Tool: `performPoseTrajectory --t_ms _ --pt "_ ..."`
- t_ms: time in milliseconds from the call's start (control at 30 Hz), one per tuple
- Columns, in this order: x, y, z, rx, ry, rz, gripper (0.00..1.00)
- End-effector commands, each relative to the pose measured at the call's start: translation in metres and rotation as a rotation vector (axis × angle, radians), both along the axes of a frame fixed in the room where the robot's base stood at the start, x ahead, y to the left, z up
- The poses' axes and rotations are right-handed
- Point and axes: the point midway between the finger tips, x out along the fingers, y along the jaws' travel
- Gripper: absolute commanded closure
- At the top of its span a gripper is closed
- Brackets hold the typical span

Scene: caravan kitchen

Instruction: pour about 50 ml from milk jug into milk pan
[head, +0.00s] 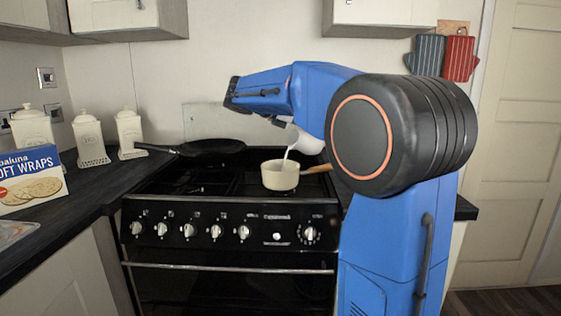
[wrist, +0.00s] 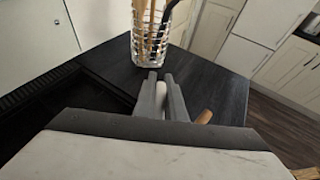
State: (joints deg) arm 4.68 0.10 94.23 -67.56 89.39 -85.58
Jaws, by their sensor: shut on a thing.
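The white milk jug (head: 304,142) is held tilted above the hob, its mouth down to the left. A thin white stream of milk (head: 287,155) runs from it into the milk pan (head: 280,181). The cream pan stands on the front right of the hob, with its light wooden handle pointing right. My gripper (wrist: 161,78) is shut on the jug; in the wrist view a small white part shows between the fingers. In the head view my arm covers part of the jug. The milk level inside the pan is too small to tell.
A black frying pan (head: 212,147) sits at the back left of the hob (head: 225,188). White canisters (head: 90,140) and a wraps box (head: 31,182) stand on the left worktop. A holder with utensils (wrist: 148,45) stands on the dark worktop in the wrist view.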

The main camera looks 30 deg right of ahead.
Motion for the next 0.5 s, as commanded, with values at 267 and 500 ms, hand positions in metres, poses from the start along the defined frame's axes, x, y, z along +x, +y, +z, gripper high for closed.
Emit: performPoseTrajectory --t_ms 267,500 --pt "0.0000 0.0010 0.0019 -0.020 0.002 0.000 1.00" --pt "0.0000 0.0019 0.0030 -0.032 0.002 0.000 1.00"
